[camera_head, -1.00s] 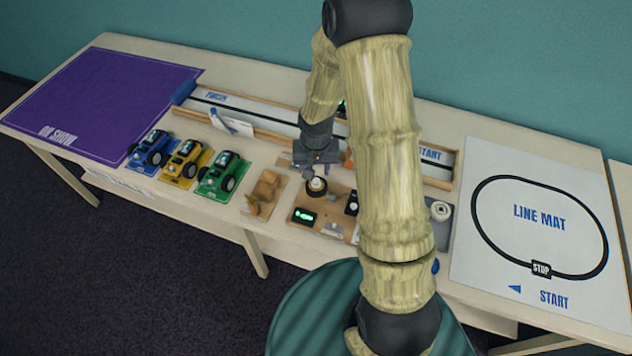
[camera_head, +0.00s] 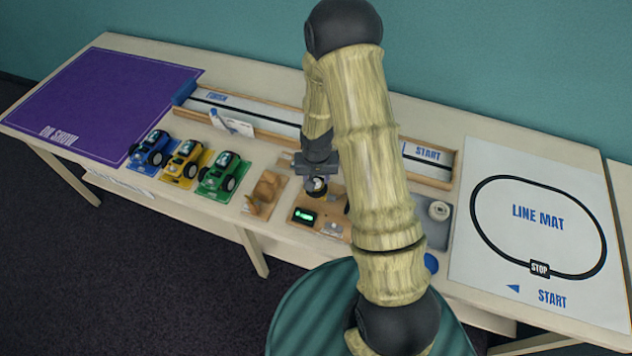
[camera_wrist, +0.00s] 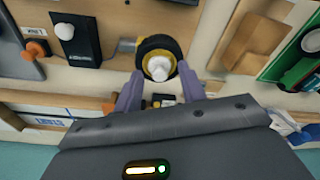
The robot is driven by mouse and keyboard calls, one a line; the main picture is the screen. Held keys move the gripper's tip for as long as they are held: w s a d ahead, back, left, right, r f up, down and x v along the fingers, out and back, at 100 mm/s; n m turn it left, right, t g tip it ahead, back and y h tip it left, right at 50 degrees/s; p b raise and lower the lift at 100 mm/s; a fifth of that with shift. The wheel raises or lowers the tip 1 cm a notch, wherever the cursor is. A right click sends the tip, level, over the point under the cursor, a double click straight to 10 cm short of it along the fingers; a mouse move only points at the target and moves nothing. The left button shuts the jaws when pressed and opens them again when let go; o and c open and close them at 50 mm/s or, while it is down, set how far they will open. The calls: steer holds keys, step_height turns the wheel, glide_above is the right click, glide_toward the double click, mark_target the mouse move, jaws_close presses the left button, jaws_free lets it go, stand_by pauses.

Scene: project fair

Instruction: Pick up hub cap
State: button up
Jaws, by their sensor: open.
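A small white cap, which looks like the hub cap (camera_wrist: 158,68), sits at the centre of a black-tyred wheel with a yellow hub (camera_wrist: 153,45). In the head view the white cap (camera_head: 318,184) shows just below my gripper (camera_head: 316,173). In the wrist view my gripper (camera_wrist: 160,76) is open, with one fingertip on each side of the cap and near the tyre's lower edge. I cannot tell whether either finger touches it. The fingers hold nothing that I can see.
A wooden stand (camera_head: 264,190) and a green car (camera_head: 222,173) stand to the left. A black panel with a white knob (camera_wrist: 65,31) is close by in the wrist view. The track (camera_head: 268,117) runs behind. The line mat (camera_head: 500,240) is clear.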

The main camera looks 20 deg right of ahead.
mark_target(316, 180)
stand_by(0.3)
jaws_close()
stand_by(0.3)
step_height(316, 180, up, 10)
stand_by(0.5)
stand_by(0.4)
